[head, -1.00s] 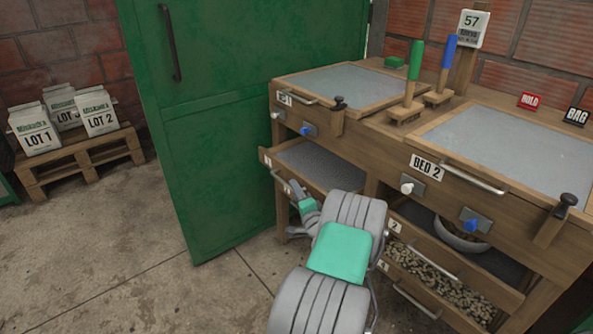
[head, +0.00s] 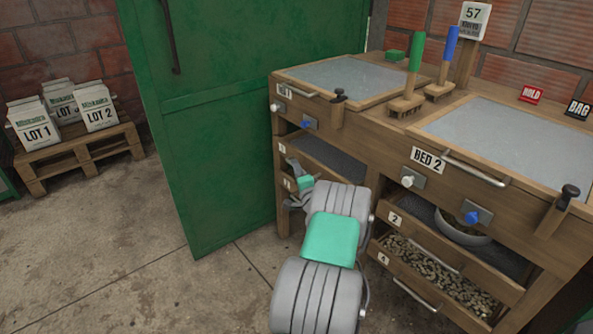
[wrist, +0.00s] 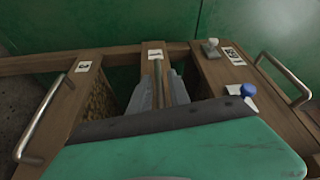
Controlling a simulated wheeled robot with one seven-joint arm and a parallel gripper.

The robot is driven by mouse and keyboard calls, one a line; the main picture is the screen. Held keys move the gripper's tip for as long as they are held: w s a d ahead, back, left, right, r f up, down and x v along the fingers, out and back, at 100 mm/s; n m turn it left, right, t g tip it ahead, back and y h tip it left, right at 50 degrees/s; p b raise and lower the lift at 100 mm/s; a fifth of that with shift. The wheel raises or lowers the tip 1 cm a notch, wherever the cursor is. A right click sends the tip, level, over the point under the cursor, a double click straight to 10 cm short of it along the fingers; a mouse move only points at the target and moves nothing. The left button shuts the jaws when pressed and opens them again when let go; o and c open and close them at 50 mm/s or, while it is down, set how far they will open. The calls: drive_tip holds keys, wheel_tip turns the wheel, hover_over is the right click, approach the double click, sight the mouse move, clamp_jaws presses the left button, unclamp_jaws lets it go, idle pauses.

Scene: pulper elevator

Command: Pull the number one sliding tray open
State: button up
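The number one tray (head: 282,148) is the upper tray under the left bed. Its front is nearly in line with the cabinet frame, and some grey mesh shows behind it in the head view. Its label also shows at top centre in the wrist view (wrist: 155,53). My gripper (head: 290,185) is at the tray fronts, with its fingers spread apart. In the wrist view my gripper (wrist: 160,88) has a finger on each side of a narrow metal bar, which looks like the tray's handle. Whether they touch it is unclear. My arm hides part of the tray.
The number three tray (wrist: 83,66) is beside it, with its own handle (wrist: 40,120). The upper bed's handle (wrist: 285,80) and a blue knob (wrist: 248,89) are to the right. A green door (head: 215,150) stands close left of the cabinet. The floor (head: 100,240) at left is clear.

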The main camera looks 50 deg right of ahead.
clamp_jaws()
drive_tip(key=shift+r, duration=0.15)
idle(0.9)
